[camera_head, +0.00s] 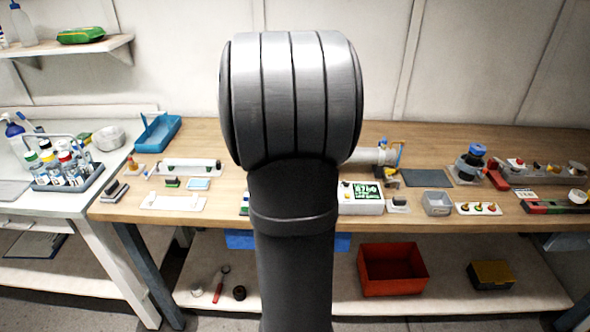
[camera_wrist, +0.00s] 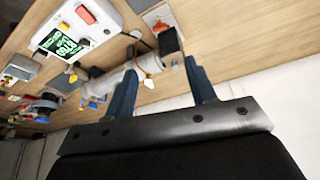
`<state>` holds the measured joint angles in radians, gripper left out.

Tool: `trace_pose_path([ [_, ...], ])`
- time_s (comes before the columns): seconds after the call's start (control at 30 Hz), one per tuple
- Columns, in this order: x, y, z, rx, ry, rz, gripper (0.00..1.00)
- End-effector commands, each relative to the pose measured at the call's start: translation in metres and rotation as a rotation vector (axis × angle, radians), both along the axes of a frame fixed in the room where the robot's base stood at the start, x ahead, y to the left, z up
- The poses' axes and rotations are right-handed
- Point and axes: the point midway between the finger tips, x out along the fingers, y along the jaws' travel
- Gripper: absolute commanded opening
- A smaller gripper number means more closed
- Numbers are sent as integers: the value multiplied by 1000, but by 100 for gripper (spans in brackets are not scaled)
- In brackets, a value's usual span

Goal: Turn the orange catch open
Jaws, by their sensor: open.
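A pale reactor tube (camera_head: 370,155) lies at the back of the bench, partly hidden by my arm in the head view. At its right end is a blue end piece with an orange part (camera_head: 400,152), which looks like the catch; its position is too small to tell. In the wrist view the tube (camera_wrist: 112,80) runs slantwise, with blue and orange parts at its far end (camera_wrist: 93,103).
A white box with a green screen (camera_head: 360,197) stands in front of the tube. A white wall (camera_wrist: 270,85) stands close behind.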

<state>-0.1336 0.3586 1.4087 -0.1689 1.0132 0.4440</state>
Motion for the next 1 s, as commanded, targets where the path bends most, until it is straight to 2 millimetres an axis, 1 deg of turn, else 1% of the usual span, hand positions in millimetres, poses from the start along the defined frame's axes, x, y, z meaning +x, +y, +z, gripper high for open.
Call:
trace_pose_path([
  [0.17, 7, -2, -19, 0, 3, -4, 51],
  [0.6, 42, -11, -107, 1, 5, -1, 51],
  [0.7, 50, -13, -125, 0, 4, -1, 51],
  [0.8, 56, -14, -140, 1, 3, -1, 51],
  [0.9, 60, -16, -150, 1, 2, -1, 51],
  [1.0, 63, -16, -156, 2, 1, -1, 51],
])
